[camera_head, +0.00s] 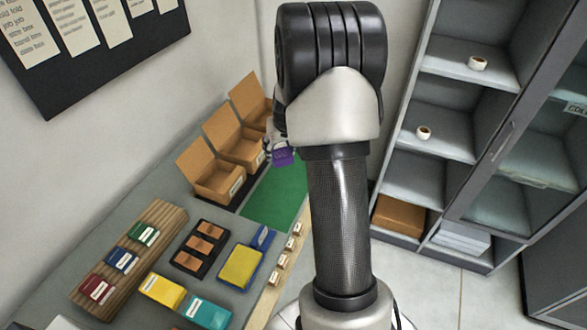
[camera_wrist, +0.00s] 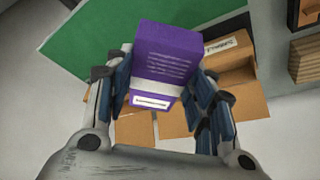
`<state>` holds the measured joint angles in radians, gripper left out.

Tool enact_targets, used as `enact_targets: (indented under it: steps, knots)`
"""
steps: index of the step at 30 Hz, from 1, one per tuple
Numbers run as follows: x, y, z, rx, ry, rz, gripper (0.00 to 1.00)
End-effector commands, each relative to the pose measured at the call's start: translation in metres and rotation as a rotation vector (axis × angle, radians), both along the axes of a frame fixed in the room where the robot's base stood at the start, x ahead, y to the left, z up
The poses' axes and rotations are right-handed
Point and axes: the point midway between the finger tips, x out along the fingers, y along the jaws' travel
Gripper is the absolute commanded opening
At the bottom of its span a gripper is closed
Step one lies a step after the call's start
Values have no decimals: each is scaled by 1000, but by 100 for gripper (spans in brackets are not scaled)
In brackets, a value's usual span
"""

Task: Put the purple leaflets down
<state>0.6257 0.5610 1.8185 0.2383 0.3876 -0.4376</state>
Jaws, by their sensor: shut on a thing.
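The purple leaflets (camera_wrist: 165,62) are a purple block with a white label, held between the two fingers of my gripper (camera_wrist: 160,100) in the wrist view. In the head view the purple leaflets (camera_head: 283,156) show as a small patch beside my arm, over or near the far end of the green mat (camera_head: 275,199). My gripper (camera_head: 279,145) is mostly hidden there behind my arm. I cannot tell from these frames how high the leaflets are above the mat.
Open cardboard boxes (camera_head: 218,183) stand in a row left of the mat. A wooden rack (camera_head: 120,262) with red, blue and green packs, a black tray (camera_head: 184,264), a yellow pad (camera_head: 240,268) and small labelled blocks (camera_head: 282,262) lie nearer. Shelves (camera_head: 430,130) stand right.

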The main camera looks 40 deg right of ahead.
Motion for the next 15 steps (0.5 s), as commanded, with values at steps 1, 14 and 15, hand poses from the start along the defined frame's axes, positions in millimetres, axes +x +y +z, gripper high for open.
enact_targets:
  steps: [1,14,15]
  knots:
    - [-2,-2,-9,3,4,-3,18]
    - [-2,-1,-123,2,5,-3,18]
    - [-1,-1,-131,1,3,-2,18]
